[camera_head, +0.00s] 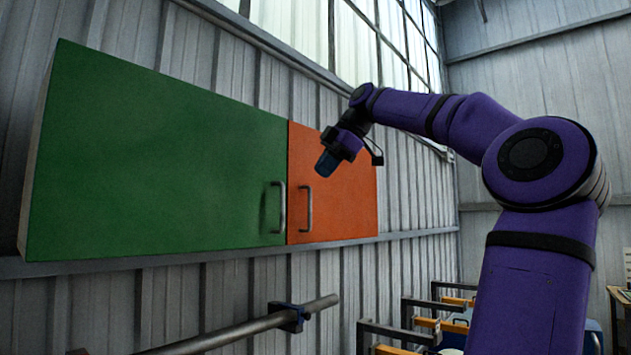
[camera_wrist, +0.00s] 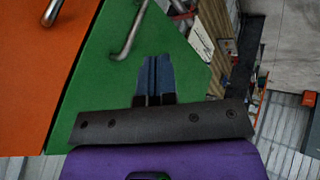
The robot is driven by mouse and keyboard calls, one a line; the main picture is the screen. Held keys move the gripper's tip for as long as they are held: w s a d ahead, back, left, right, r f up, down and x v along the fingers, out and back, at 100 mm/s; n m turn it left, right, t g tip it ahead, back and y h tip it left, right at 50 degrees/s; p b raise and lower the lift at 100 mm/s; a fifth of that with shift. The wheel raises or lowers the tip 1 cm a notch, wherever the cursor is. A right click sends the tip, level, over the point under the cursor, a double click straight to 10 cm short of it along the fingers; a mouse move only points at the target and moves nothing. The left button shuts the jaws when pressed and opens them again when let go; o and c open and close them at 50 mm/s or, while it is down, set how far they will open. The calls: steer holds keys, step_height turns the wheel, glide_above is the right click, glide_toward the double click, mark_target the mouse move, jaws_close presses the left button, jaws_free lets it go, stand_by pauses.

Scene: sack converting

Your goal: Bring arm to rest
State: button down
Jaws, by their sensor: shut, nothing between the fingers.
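My gripper (camera_head: 327,164) is at the end of my purple arm, raised in front of the wall cabinet in the head view. Its fingers point down and to the left, in front of the orange door (camera_head: 345,205). In the wrist view the gripper (camera_wrist: 154,62) shows two dark blue fingers held together, with nothing between them. The green door (camera_wrist: 105,90) lies behind them in that view, with its bar handle (camera_wrist: 130,32) just beyond the fingertips. I see no contact with the handle.
The green door (camera_head: 150,160) and orange door are both closed, each with a metal handle. A metal pipe (camera_head: 240,332) with a blue clamp runs below the cabinet. Frames with yellow and orange bars (camera_head: 440,325) stand at lower right. Windows are above.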

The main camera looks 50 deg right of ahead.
steer(key=shift+s+r, duration=0.15)
steer(key=shift+r, duration=0.1)
steer(key=s+a+f+m+h, duration=0.1)
steer(key=s+a+f+m, duration=0.2)
steer(key=a+f, duration=0.7)
steer(key=s+a+f+m+g, duration=0.1)
steer(key=s+a+f+m, duration=0.2)
steer(key=a+f, duration=0.7)
steer(key=s+a+f+m+h, duration=0.1)
steer(key=s+a+f+m, duration=0.3)
steer(key=f, duration=1)
steer(key=a+m, duration=0.3)
steer(key=a, duration=0.2)
steer(key=shift+a+f+g+h, duration=0.3)
steer(key=shift+a+f, duration=0.05)
steer(key=shift+a, duration=0.05)
